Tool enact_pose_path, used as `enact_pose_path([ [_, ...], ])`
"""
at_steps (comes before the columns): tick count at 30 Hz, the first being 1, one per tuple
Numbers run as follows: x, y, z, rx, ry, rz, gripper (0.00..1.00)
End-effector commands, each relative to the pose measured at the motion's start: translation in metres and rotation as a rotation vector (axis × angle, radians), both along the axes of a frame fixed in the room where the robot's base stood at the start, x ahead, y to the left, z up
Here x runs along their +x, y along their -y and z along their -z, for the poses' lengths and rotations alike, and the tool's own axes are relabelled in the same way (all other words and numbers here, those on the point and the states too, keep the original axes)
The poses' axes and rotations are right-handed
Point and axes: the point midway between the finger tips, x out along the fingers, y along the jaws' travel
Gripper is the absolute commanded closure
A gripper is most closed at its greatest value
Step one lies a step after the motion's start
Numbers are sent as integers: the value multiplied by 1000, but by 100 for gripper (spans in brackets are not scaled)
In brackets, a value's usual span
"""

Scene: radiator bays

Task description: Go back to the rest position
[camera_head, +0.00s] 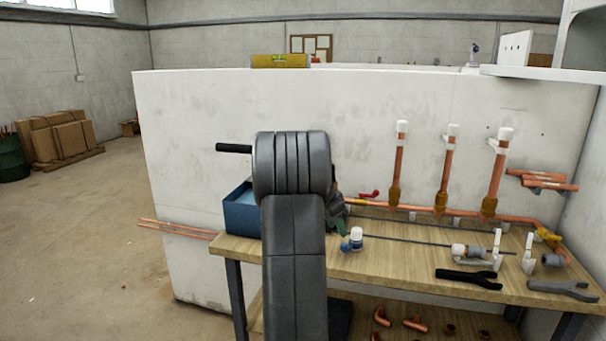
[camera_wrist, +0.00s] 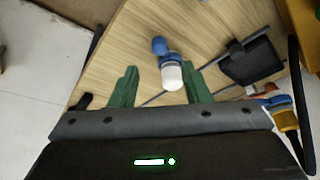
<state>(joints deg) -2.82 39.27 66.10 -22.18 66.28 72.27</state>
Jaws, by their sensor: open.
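My gripper (camera_wrist: 159,92) is open in the wrist view, with its two green fingers spread apart. A small white and blue fitting (camera_wrist: 172,77) stands on the workbench between and beyond the fingertips, and nothing shows gripped. In the head view my dark arm rises in the middle and hides most of my gripper (camera_head: 340,224); a green part of it shows just right of the arm. The same white and blue fitting (camera_head: 356,238) stands on the wooden workbench (camera_head: 400,262) close to it.
Copper pipes with white caps (camera_head: 445,170) stand along the back of the bench. A blue box (camera_head: 240,210) sits at its left end. A black wrench-like tool (camera_head: 468,278) and a grey one (camera_head: 562,290) lie at the right. Open floor (camera_head: 90,240) is at the left.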

Motion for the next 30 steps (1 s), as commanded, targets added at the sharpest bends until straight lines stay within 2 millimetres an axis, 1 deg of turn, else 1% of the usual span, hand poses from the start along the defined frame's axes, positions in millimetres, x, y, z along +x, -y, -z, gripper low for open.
enact_pose_path([
  [1,1,4,12,0,-4,2,57],
  [6,7,15,40,0,-3,1,57],
  [9,10,20,54,-1,-3,0,57],
  [12,12,23,62,-1,-1,-1,57],
  [16,13,26,69,-1,-1,-1,57],
  [27,13,26,68,-1,1,-10,57],
  [30,13,24,64,0,2,-7,57],
])
